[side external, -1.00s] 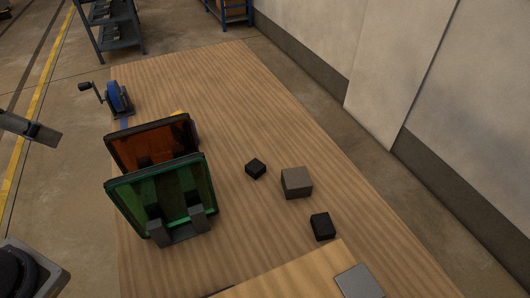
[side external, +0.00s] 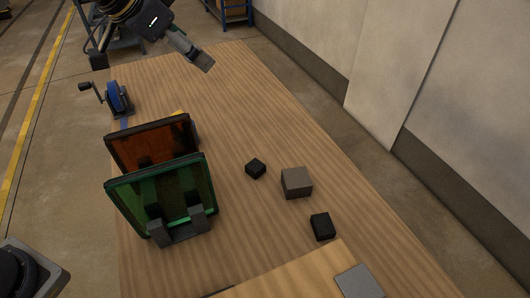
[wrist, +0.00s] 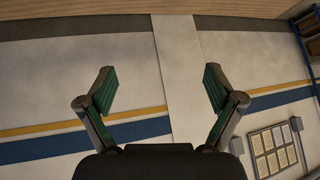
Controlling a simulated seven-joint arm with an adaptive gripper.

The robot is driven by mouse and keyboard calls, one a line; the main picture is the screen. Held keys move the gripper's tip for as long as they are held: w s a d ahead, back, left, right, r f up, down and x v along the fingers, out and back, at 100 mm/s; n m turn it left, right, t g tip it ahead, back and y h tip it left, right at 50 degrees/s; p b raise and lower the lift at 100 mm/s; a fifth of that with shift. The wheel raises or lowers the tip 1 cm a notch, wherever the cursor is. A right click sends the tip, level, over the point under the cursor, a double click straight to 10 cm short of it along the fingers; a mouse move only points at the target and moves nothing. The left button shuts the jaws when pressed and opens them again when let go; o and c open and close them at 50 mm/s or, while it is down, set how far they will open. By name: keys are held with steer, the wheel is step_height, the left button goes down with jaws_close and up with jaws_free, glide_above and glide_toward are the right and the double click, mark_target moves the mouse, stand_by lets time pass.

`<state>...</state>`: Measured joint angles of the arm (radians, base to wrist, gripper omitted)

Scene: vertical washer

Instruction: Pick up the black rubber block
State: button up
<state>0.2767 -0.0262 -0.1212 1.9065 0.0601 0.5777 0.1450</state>
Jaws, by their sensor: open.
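Two black blocks lie on the wooden table: a small cube-like one (side external: 255,168) near the middle, and a slightly larger one (side external: 322,227) nearer the front right. I cannot tell which is the rubber one. My gripper (side external: 203,60) is high at the top of the side view, beyond the blocks and well apart from them. In the wrist view my gripper (wrist: 158,86) is open, with nothing between its fingers. Neither black block shows in the wrist view.
A grey block (side external: 296,183) sits between the black blocks. Upright green (side external: 160,196) and orange (side external: 150,145) panels stand to the left. A blue cranked device (side external: 119,97) is at the far left edge. A grey plate (side external: 358,282) lies at the front. The far table is clear.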

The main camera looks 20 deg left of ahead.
steer(key=w+d+f+m+g+h, duration=0.1)
steer(key=w+d+f+m+g, duration=0.15)
steer(key=d+f, duration=0.8)
steer(key=m+g, duration=0.3)
glide_toward(324, 223)
steer(key=x, duration=0.2)
steer(key=shift+d+f+n+t, duration=0.15)
steer(key=shift+f+n+t, duration=0.1)
steer(key=shift+f, duration=0.1)
steer(key=shift+x, duration=3.05)
steer(key=shift+s, duration=0.15)
steer(key=shift+c, duration=0.4)
steer(key=c, duration=1.2)
